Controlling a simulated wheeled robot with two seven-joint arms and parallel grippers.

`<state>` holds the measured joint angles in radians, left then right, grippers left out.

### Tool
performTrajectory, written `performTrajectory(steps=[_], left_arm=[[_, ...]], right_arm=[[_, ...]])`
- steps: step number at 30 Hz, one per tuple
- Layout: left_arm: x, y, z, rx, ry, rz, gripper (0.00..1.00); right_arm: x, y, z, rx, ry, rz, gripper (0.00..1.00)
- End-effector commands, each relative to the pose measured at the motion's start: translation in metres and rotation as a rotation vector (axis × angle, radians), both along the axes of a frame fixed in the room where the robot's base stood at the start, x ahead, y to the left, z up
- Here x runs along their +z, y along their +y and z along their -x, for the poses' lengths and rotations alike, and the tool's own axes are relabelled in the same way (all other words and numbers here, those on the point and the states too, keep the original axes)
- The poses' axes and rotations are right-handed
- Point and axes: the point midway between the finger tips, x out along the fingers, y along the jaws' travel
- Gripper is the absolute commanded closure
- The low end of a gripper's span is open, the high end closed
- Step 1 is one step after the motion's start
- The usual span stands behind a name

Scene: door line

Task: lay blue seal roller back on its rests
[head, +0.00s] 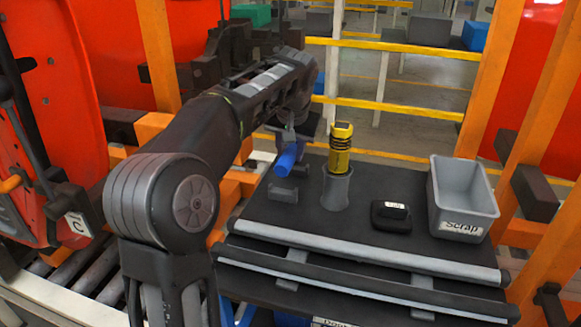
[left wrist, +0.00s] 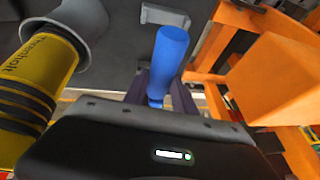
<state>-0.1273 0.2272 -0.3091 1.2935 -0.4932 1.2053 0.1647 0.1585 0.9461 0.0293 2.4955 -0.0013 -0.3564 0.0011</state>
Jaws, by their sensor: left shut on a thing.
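The blue seal roller (head: 287,158) is held in my left gripper (head: 291,142) above the left part of the dark table. It also shows in the left wrist view (left wrist: 171,52), between the dark fingers of my left gripper (left wrist: 160,88). The gripper is shut on it. The grey rests (head: 283,191) stand on the table just below the roller, with a gap that is hard to judge. One rest shows past the roller's end in the left wrist view (left wrist: 163,16). My right gripper is not in view.
A yellow-and-black tool (head: 341,150) stands in a grey holder (head: 337,190) close to the right of the roller. Further right are a black block (head: 391,216) and a grey scrap bin (head: 462,195). Orange posts (left wrist: 270,75) stand near the gripper.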

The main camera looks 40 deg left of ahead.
Motion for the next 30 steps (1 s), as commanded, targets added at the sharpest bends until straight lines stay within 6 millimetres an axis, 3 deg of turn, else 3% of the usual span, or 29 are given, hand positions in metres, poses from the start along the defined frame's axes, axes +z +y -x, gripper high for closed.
performTrajectory(steps=[4,12,19,20,27,30], left_arm=[[-0.008,0.000,0.000,-0.001,0.000,0.000,1.00],[-0.044,0.000,0.000,0.000,0.001,0.000,1.00],[-0.049,0.000,0.001,-0.001,0.004,0.002,1.00],[-0.050,-0.001,0.001,0.000,0.006,0.003,0.67],[-0.049,0.000,0.000,-0.001,0.003,0.002,0.48],[-0.048,0.000,0.000,-0.001,0.002,0.001,0.46]], right_arm=[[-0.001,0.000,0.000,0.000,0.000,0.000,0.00],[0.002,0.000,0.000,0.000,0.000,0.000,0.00],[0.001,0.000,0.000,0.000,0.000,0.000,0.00],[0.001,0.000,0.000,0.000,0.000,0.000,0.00],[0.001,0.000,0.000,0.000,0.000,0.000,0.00],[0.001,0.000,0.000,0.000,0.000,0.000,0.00]])
